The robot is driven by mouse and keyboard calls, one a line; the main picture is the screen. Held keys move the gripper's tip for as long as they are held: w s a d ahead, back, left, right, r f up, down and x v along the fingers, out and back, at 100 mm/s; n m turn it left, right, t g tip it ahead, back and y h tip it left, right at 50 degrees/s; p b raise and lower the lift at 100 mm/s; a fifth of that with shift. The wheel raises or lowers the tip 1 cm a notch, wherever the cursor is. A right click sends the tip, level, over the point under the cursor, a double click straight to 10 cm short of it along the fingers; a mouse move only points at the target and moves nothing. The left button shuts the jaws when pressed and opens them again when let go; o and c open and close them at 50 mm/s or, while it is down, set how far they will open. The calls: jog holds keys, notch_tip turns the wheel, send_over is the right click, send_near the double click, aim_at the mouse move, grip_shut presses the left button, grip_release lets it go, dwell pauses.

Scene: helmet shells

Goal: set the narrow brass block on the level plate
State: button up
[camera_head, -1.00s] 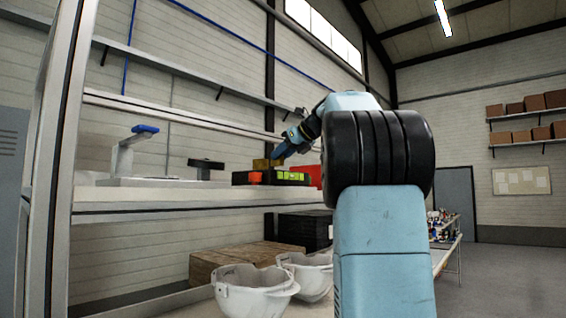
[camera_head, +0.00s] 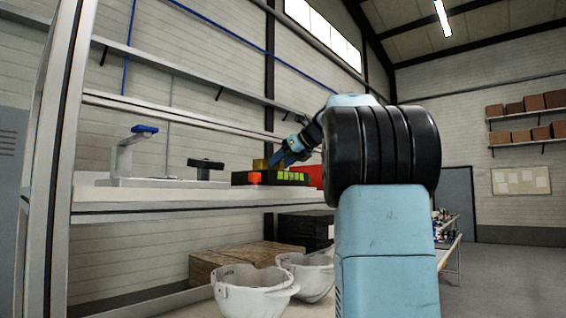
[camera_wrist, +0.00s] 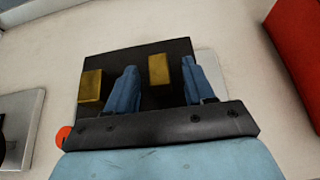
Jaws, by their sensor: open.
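A brass block (camera_wrist: 159,69) lies between the two blue fingers of my gripper (camera_wrist: 160,68) in the wrist view, with gaps on both sides. The gripper is open. A second brass block (camera_wrist: 90,86) lies left of the fingers and looks slightly wider. Both are on a dark tray (camera_wrist: 150,50). In the head view, brass (camera_head: 260,164) shows above the tray's dark front, partly hidden by my gripper (camera_head: 284,160). A flat pale plate (camera_head: 150,182) lies under a stand with a blue top; I cannot tell if it is the level plate.
The shelf (camera_head: 200,196) carries a dark T-shaped fixture (camera_head: 206,166) between the stand and tray. A red bin (camera_wrist: 297,50) stands to the right in the wrist view. A red-orange round thing (camera_wrist: 64,135) sits beside the tray. White helmet shells (camera_head: 250,291) stand below the shelf.

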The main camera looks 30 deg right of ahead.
jog(key=v, duration=1.2)
jog(key=shift+d, duration=0.1)
